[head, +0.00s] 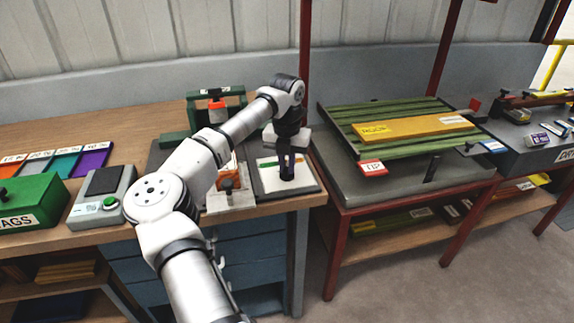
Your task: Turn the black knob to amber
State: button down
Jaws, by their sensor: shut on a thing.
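The black knob (287,175) stands on a white panel (270,183) set in a dark grey plate near the right front corner of the wooden bench. My gripper (286,162) points down over it and is shut on it. The fingers and wrist hide the knob's top and part of the panel. A coloured strip with orange and green (268,163) shows on the panel behind the knob. I cannot tell which way the knob points.
An orange device with a small dark knob (226,186) stands close left of the panel. A green frame (175,141) stands behind it. A grey box with a green button (108,203) is farther left. A red-framed table (338,186) with green slats is to the right.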

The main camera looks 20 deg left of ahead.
aim_at(287, 166)
jog(key=shift+m, duration=0.5)
jog(key=c, duration=1.5)
grip_release()
jog(key=shift+o, duration=0.2)
notch_tip(287, 166, up, 14)
jog(key=b, duration=0.2)
jog(key=shift+f, duration=0.1)
